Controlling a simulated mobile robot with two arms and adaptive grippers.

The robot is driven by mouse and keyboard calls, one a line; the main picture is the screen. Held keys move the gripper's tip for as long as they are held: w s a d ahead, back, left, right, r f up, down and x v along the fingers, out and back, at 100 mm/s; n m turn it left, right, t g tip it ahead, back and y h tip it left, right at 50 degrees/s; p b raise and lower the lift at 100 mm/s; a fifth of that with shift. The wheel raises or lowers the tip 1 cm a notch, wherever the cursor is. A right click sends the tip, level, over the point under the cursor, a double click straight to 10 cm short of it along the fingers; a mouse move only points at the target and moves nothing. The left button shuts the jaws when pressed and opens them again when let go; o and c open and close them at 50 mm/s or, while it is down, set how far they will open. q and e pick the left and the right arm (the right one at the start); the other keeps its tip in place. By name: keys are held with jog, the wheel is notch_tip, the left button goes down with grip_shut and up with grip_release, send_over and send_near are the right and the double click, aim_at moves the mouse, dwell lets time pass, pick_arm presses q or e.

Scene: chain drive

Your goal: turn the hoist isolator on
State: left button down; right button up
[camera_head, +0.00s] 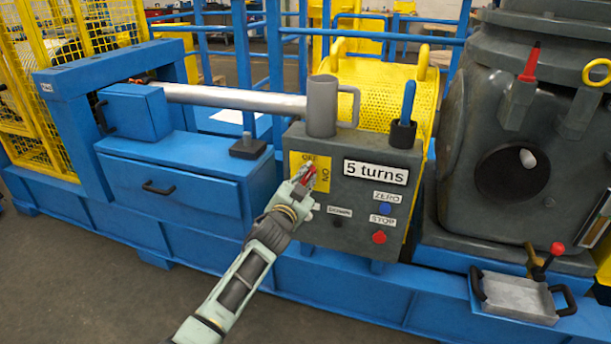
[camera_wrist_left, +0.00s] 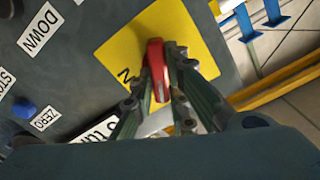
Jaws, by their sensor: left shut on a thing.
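The hoist isolator is a red handle (camera_head: 310,178) on a yellow plate (camera_head: 296,162) marked with OFF and ON, on the left of the grey control box (camera_head: 348,228). My left gripper (camera_head: 306,184) reaches it from the front, shut on the red handle. In the left wrist view the red handle (camera_wrist_left: 157,68) stands between the two fingers (camera_wrist_left: 158,95), with the yellow plate (camera_wrist_left: 185,30) behind it. The fingers hide part of the handle and of the plate's lettering, so its exact setting is hard to tell. My right gripper is not in view.
The box bears a "5 turns" display (camera_head: 376,172), a blue ZERO button (camera_head: 385,208) and a red STOP button (camera_head: 379,237). A grey mug (camera_head: 322,105) and a blue-handled tool in a black holder (camera_head: 403,134) stand on top. A metal tray (camera_head: 515,297) is at right.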

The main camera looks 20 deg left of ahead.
pick_arm(q)
jog(key=m, duration=0.3)
jog(key=shift+p, duration=0.3)
jog(key=m, duration=0.2)
jog(key=shift+d+f+m, duration=0.15)
jog(key=shift+m, duration=0.15)
jog(key=m, duration=0.2)
jog(key=shift+m, duration=0.4)
jog(key=shift+f+m+p, duration=0.2)
jog(key=shift+m+p, duration=0.2)
jog(key=shift+m, duration=1.6)
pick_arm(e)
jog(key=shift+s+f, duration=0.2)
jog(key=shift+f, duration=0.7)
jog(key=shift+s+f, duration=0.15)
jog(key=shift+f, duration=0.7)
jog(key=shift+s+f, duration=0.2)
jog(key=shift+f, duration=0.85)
pick_arm(q)
jog(key=c, duration=1.7)
grip_release()
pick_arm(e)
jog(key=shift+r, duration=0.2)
